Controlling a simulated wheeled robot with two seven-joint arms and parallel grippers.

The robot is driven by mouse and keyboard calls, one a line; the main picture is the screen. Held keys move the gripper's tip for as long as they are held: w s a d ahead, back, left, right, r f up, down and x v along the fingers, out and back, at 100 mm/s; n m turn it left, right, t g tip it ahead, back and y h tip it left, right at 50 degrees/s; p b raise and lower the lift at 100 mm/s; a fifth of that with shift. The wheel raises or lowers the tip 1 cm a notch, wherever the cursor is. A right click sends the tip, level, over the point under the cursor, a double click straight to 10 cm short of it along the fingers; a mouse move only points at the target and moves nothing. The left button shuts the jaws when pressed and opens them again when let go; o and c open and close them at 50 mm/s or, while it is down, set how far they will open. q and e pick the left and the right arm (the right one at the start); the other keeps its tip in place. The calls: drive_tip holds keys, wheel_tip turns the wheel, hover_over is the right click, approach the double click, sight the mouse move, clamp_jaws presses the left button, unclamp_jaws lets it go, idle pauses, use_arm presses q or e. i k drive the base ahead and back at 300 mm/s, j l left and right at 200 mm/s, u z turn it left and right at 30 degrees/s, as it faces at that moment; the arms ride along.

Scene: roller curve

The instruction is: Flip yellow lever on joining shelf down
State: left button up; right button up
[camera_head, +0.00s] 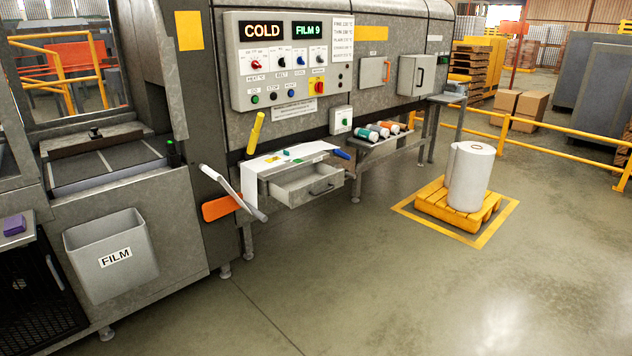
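The yellow lever (256,133) stands up at the back left of a small shelf (250,188) on the machine's front. It points upward and leans slightly right. A white sheet (303,152) lies over the shelf top and hangs over its front left. Small green and yellow pieces and a blue handle (341,154) show on or beside the sheet. The lever's lower end meets the shelf; its pivot is too small to make out. Neither of my grippers shows in the head view.
An open drawer (310,187) juts out under the shelf. A pale bar (235,192) and an orange plate (222,207) stick out to its left. A FILM bin (112,258) hangs farther left. A white roll (470,178) stands on a yellow pallet (432,206). The floor in front is clear.

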sight(255, 133)
drive_tip(key=i+j+z, duration=0.2)
drive_tip(key=i+j, duration=0.2)
drive_tip(key=j, duration=0.25)
drive_tip(key=i+j, duration=0.2)
drive_tip(key=i+j+z, duration=0.15)
drive_tip(key=j, duration=0.3)
drive_tip(key=i+j+z, duration=0.1)
drive_tip(key=j, duration=0.25)
drive_tip(key=i+j+z, duration=0.1)
drive_tip(key=i+j, duration=0.15)
drive_tip(key=j, duration=0.15)
drive_tip(key=i+j, duration=0.15)
drive_tip(key=j, duration=0.25)
drive_tip(key=i+j, duration=1.5)
drive_tip(key=i+l+z, duration=0.05)
drive_tip(key=i+l, duration=0.05)
